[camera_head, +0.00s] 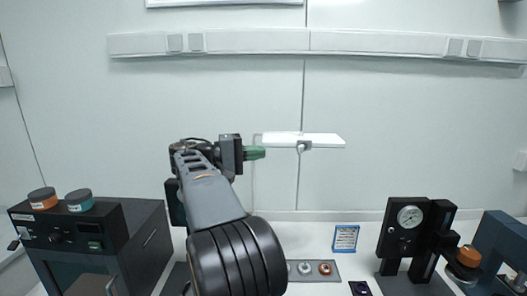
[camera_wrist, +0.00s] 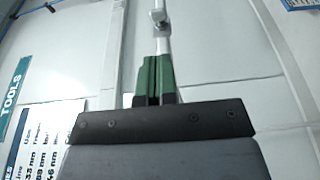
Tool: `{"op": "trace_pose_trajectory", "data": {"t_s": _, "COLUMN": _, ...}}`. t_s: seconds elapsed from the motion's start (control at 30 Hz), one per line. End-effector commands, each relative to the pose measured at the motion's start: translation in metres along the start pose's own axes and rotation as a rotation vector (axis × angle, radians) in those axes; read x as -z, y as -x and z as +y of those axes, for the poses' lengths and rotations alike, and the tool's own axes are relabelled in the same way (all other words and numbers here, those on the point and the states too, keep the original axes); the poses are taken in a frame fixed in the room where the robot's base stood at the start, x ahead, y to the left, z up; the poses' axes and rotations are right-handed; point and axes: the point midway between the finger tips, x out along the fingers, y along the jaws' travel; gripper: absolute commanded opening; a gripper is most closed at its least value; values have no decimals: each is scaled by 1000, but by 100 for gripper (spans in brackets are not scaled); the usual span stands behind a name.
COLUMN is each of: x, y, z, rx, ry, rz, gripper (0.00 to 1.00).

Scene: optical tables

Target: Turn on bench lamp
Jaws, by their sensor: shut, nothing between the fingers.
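The bench lamp (camera_head: 320,139) is a flat white panel on a thin upright stem with a grey joint under the panel. Its panel looks bright white; I cannot tell whether it is lit. My gripper (camera_head: 264,153) has green fingers that are shut and empty. In the head view the fingertips are by the panel's left end, slightly below it; I cannot tell whether they touch. In the wrist view the shut fingers (camera_wrist: 155,60) point at a narrow pale strip with a grey joint (camera_wrist: 159,17), which looks like the lamp. My arm hides part of the bench.
A dark cabinet (camera_head: 140,222) with two round lidded containers on top stands at left. A gauge stand (camera_head: 410,216) and a blue-grey unit (camera_head: 505,245) stand at right. A small blue-framed sign (camera_head: 345,238) and a plate with round parts (camera_head: 336,268) lie between. The air right of the lamp is clear.

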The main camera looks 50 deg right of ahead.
Motion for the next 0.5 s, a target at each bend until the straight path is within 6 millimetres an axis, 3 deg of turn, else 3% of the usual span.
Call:
{"op": "trace_pose_trajectory", "data": {"t_s": 0.2, "x": -1, "y": -37, "z": 2, "rx": 1, "ry": 1, "rz": -4, "gripper": 0}}
{"op": "trace_pose_trajectory", "data": {"t_s": 0.5, "x": -1, "y": -73, "z": 2, "rx": 0, "ry": -1, "rz": -2, "gripper": 0}}
